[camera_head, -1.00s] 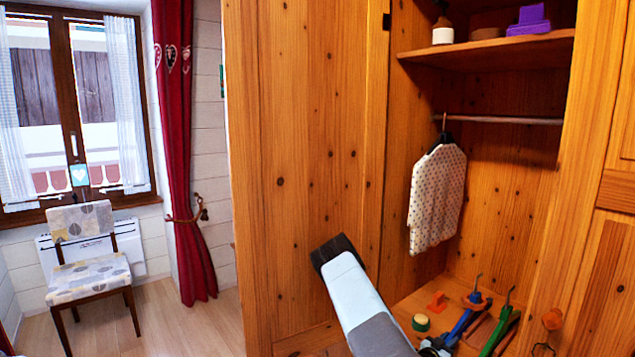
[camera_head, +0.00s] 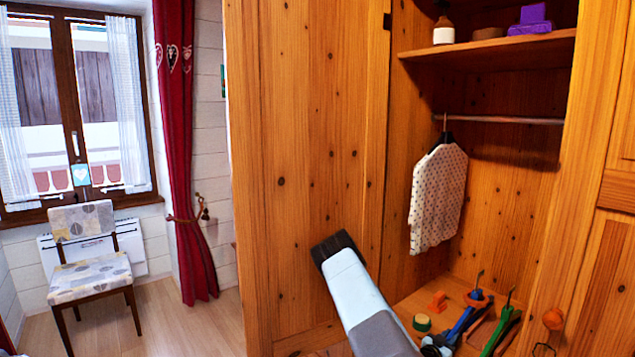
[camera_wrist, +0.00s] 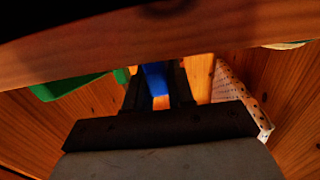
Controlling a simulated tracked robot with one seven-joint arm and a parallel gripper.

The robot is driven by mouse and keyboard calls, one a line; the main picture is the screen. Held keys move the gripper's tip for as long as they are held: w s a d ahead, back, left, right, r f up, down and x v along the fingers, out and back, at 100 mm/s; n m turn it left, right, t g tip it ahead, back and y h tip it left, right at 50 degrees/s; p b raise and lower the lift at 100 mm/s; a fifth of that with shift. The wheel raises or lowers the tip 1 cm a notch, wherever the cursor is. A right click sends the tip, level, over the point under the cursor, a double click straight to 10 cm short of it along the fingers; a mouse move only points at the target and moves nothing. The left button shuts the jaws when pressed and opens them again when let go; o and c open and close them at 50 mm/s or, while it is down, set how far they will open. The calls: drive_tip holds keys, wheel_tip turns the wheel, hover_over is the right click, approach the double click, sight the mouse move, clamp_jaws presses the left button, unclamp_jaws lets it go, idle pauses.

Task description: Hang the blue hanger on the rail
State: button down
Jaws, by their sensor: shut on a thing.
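The blue hanger (camera_head: 461,324) is low in the open wardrobe, above its floor, with its hook pointing up. My gripper (camera_wrist: 154,88) is shut on it in the wrist view, where a blue piece (camera_wrist: 155,78) shows between the dark fingers. In the head view the grip itself is small and partly hidden. The rail (camera_head: 500,119) runs across the wardrobe below the shelf, well above the blue hanger. A dotted white shirt (camera_head: 438,198) hangs at the rail's left end. It also shows in the wrist view (camera_wrist: 226,88).
A green hanger (camera_head: 504,328) is just right of the blue one. A reddish bowl (camera_head: 474,299), an orange block (camera_head: 437,301) and a green-and-yellow round thing (camera_head: 422,322) are on the wardrobe floor. The shelf (camera_head: 485,50) holds several items. The rail right of the shirt is clear.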

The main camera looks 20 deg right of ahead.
drive_tip(key=shift+r, duration=1.65)
drive_tip(key=shift+a, duration=0.1)
drive_tip(key=v, duration=1.2)
idle(0.9)
